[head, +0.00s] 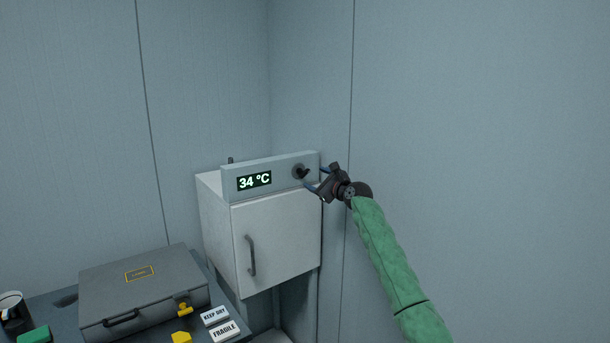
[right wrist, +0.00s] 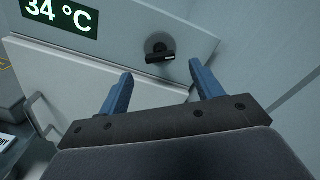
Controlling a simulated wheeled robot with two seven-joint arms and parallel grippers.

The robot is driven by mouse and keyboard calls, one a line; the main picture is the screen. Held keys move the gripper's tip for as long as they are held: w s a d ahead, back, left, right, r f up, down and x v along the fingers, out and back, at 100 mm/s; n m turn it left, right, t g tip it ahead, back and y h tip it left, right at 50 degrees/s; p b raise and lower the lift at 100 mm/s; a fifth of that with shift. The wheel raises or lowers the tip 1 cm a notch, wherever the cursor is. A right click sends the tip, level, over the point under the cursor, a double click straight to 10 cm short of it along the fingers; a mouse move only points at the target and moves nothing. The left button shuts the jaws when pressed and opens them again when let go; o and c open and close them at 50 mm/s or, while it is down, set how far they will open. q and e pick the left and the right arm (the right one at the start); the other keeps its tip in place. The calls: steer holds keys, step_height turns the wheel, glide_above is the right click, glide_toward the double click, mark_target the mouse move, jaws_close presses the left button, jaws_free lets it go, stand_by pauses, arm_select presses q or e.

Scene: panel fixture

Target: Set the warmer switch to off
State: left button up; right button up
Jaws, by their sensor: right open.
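The warmer (head: 275,245) is a white box with a grey handled door and a top panel. A lit display (head: 254,181) on the panel reads 34 °C. The warmer switch (head: 300,172) is a dark rotary knob at the right of the panel; it also shows in the right wrist view (right wrist: 160,56), its bar close to level with a pale mark at its right end. My right gripper (head: 316,183) is open and empty just right of the knob. In the right wrist view its blue fingers (right wrist: 161,90) are apart, with the knob beyond them, not between them. My left gripper is not in view.
A grey case (head: 140,290) lies on the table at lower left, with a dark mug (head: 14,314) beside it. Labelled blocks (head: 225,332) and yellow pieces lie near its front. The wall (head: 480,120) stands close to the right of the warmer.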

mark_target(306, 174)
steer(key=shift+m, duration=0.3)
steer(key=p+x, duration=0.1)
steer(key=x, duration=0.6)
steer(key=shift+p, duration=0.3)
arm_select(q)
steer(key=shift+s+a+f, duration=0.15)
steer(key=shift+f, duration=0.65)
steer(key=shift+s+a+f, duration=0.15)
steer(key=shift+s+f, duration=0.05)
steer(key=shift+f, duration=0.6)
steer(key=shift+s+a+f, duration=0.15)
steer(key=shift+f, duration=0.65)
arm_select(e)
steer(key=shift+w+a, duration=0.25)
steer(key=shift+w, duration=0.05)
steer(key=shift+c, duration=0.3)
steer(key=c, duration=0.9)
